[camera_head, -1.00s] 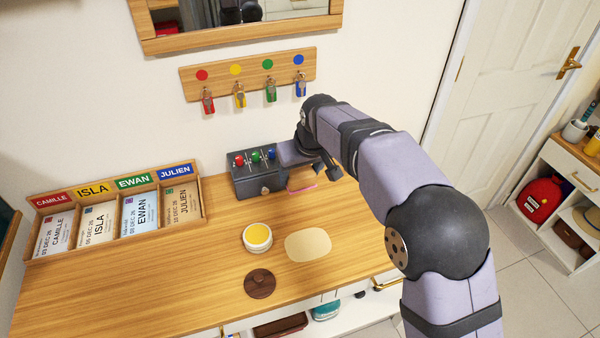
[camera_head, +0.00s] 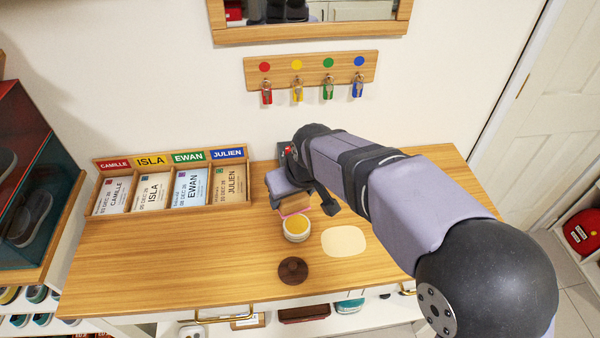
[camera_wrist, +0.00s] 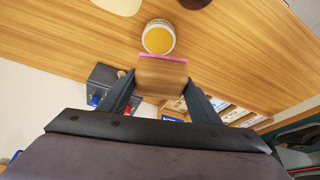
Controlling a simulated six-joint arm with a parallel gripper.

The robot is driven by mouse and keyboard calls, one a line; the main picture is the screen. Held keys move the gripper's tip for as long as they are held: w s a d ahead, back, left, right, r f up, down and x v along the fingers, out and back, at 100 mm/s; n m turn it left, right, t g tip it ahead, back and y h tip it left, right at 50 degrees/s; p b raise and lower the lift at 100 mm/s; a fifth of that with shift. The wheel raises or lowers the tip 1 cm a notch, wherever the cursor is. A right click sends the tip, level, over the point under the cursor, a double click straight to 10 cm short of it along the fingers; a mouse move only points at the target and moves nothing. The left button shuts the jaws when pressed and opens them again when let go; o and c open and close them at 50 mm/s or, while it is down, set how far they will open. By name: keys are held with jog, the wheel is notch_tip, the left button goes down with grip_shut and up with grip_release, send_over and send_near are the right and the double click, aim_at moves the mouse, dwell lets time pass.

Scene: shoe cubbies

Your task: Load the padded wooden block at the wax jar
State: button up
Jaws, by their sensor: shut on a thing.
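The padded wooden block (camera_wrist: 162,78) is held between the two fingers of my gripper (camera_wrist: 163,90), with its pink pad edge (camera_wrist: 163,57) facing the jar in the wrist view. In the head view the block (camera_head: 291,206) is partly hidden by my gripper (camera_head: 303,197). The open wax jar (camera_head: 297,229), white with yellow wax, stands on the wooden top just in front of the block. It also shows in the wrist view (camera_wrist: 158,37). I cannot tell whether the pad touches the jar. The dark brown lid (camera_head: 293,270) lies in front of the jar.
A cream oval mat (camera_head: 343,241) lies right of the jar. A slotted card rack (camera_head: 172,213) with name cards stands at the left. A dark box (camera_wrist: 105,82) stands at the back, mostly behind my arm. Keys hang on a wall rack (camera_head: 310,70). The left front wooden top is clear.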

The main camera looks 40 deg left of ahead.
jog(key=shift+d+f+m, duration=0.4)
jog(key=shift+d+f, duration=0.15)
jog(key=shift+f, duration=0.3)
jog(key=shift+w+f, duration=0.15)
jog(key=shift+f, duration=0.05)
jog(key=shift+w+a+r+m+t+h, duration=0.2)
jog(key=shift+w+a+m+t+h, duration=0.15)
jog(key=shift+m, duration=0.55)
jog(key=shift+f, duration=0.15)
jog(key=shift+f+b, duration=2.45)
jog(key=shift+f, duration=0.4)
jog(key=shift+s+f, duration=0.1)
jog(key=shift+f, duration=0.5)
jog(key=shift+r+p, duration=2.65)
jog(key=shift+r, duration=0.95)
